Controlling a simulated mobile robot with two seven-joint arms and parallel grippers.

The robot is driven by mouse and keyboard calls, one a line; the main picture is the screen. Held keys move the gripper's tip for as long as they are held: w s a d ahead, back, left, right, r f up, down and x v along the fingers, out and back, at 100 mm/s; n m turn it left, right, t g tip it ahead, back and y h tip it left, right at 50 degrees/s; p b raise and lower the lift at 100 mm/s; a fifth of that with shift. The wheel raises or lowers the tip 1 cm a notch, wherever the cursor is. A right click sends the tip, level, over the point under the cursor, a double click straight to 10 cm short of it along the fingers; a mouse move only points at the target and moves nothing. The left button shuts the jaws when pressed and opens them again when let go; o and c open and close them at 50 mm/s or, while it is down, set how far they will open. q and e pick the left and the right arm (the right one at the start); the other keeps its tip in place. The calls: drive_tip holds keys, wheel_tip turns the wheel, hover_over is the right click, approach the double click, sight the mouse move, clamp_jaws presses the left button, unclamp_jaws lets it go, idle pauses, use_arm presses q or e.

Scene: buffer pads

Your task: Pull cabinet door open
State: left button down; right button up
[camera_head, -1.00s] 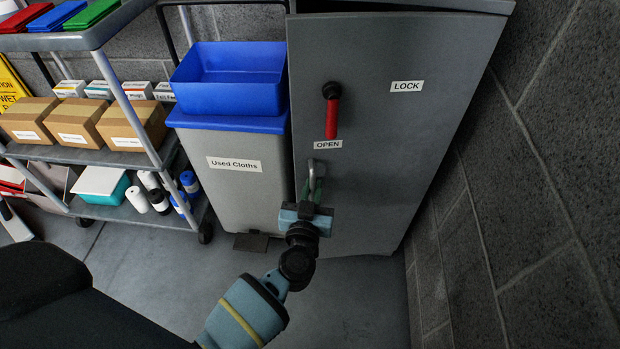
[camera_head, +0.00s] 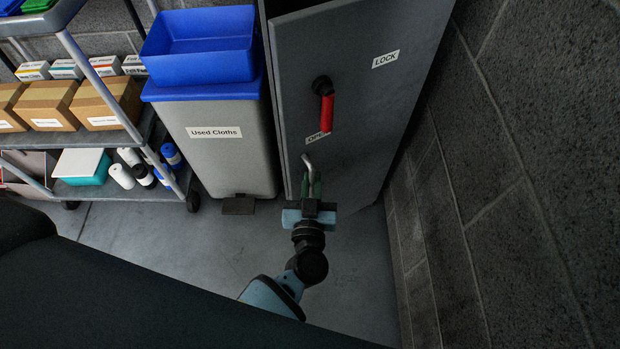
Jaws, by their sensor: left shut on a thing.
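The grey cabinet door (camera_head: 358,119) stands partly open, its left edge swung out from the cabinet body. A red lock handle (camera_head: 326,108) on a black pivot points down toward the OPEN label; a LOCK label (camera_head: 385,59) is at upper right. The metal door handle (camera_head: 308,163) is low on the door near its left edge. My left gripper (camera_head: 311,187) is shut on this door handle, its fingers partly hiding it. My right gripper is not in view.
A grey bin (camera_head: 230,150) labelled Used Cloths, with a blue tray (camera_head: 199,52) on top, stands just left of the door. A shelf cart (camera_head: 128,192) with boxes is further left. A block wall (camera_head: 510,180) is close on the right. The floor in front is clear.

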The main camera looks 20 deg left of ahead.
use_arm(q)
drive_tip(key=shift+d, duration=0.1)
drive_tip(key=c, duration=1.8)
unclamp_jaws()
